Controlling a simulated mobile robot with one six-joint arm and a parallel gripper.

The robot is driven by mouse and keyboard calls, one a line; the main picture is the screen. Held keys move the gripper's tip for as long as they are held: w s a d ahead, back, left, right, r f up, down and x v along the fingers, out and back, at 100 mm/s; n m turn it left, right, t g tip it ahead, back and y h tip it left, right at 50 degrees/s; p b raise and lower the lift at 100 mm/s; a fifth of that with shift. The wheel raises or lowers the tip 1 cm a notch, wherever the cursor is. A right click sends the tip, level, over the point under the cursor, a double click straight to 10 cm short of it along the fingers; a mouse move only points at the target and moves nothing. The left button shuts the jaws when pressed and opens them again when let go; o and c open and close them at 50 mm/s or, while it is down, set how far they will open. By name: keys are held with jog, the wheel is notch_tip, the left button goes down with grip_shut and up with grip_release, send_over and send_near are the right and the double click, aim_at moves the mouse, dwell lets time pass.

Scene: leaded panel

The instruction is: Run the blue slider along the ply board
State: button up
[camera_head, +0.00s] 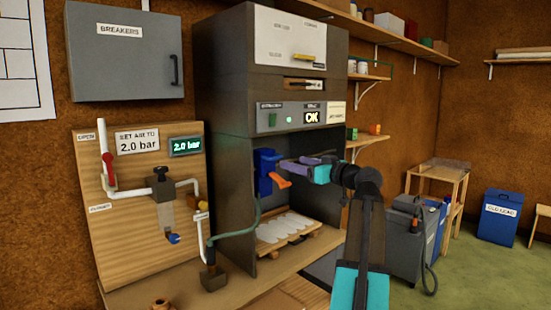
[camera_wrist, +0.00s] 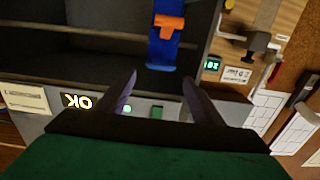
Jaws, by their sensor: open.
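The ply board (camera_head: 125,255) stands upright at the left, carrying white pipe, a red lever (camera_head: 108,171) and a grey regulator with a clear bowl. A small blue piece (camera_head: 173,238) sits at the bowl's lower end; I cannot tell if it is the slider. Part of the board (camera_wrist: 240,15) shows upside down in the wrist view. My gripper (camera_head: 287,163) is open, its purple fingers in front of the cabinet, right of the board. A blue fixture with an orange lever (camera_head: 266,172) is near the fingertips; it also shows between and beyond the fingers in the wrist view (camera_wrist: 163,52).
The grey cabinet (camera_head: 225,110) stands between the board and my arm, its panel showing "OK". A pallet with pale pieces (camera_head: 285,230) lies inside its open bay. A green hose runs to a dark block (camera_head: 212,278) on the bench. The gauge (camera_head: 186,146) reads 2.0 bar.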

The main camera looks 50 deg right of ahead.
aim_at(278, 158)
jog(key=w, duration=0.3)
jog(key=w+p, duration=0.1)
jog(key=w, duration=0.2)
jog(key=w+p, duration=0.1)
jog(key=w, duration=0.3)
jog(key=shift+d, duration=0.35)
jog(key=shift+c, duration=0.2)
